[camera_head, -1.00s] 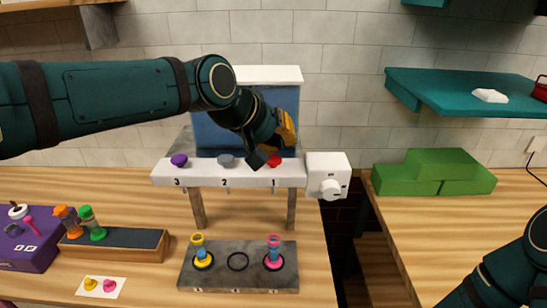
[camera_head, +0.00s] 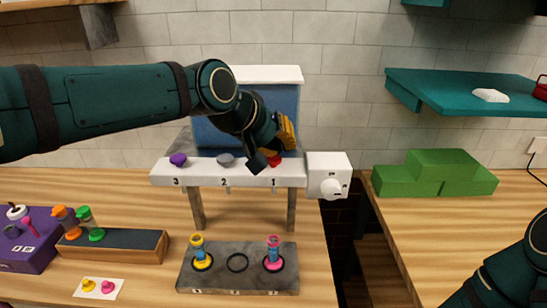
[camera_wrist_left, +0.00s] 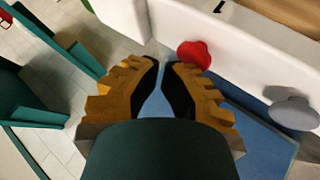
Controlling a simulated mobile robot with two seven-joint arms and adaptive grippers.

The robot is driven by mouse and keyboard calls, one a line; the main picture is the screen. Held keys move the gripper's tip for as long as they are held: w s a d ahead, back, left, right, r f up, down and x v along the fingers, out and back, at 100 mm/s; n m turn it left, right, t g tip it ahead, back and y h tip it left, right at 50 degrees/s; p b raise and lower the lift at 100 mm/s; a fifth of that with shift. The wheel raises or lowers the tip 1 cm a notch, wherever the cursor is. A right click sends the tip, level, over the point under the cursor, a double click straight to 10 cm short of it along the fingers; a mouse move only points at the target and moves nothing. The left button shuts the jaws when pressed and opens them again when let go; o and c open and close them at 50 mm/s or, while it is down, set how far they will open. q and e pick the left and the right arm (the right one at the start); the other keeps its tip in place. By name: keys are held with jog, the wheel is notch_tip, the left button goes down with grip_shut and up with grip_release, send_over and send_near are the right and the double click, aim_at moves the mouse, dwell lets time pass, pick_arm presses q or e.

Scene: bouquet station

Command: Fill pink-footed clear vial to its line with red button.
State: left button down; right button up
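The pink-footed clear vial (camera_head: 273,247) stands upright in the right ring of the grey stone tray (camera_head: 238,281), below outlet 1. Its fill level and line are too small to read. The red button (camera_head: 275,160) is on the white dispenser ledge (camera_head: 205,176) above number 1, partly hidden by my left gripper in the head view. My left gripper (camera_head: 256,164) hangs over the ledge beside the button. In the left wrist view its black fingertips (camera_wrist_left: 164,64) are close together and empty, with the red button (camera_wrist_left: 194,55) just to their right; I cannot tell contact. My right gripper is out of view.
A yellow-footed vial (camera_head: 200,252) stands in the tray's left ring; the middle ring is empty. Purple (camera_head: 178,160) and grey (camera_head: 225,160) buttons share the ledge. A white dial box (camera_head: 328,175) adjoins it. Orange and green vials stand in a rack (camera_head: 135,246) at left.

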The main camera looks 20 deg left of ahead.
aim_at(279, 157)
pick_arm(q)
jog(key=shift+f+b, duration=0.4)
jog(key=shift+f, duration=0.15)
dwell(0.4)
jog(key=shift+r, duration=0.1)
jog(key=shift+r+p, duration=0.8)
jog(key=shift+r, duration=0.15)
jog(key=shift+r, duration=0.15)
jog(key=shift+r+p, duration=2.05)
jog(key=shift+r, duration=0.4)
jog(key=shift+f, duration=0.1)
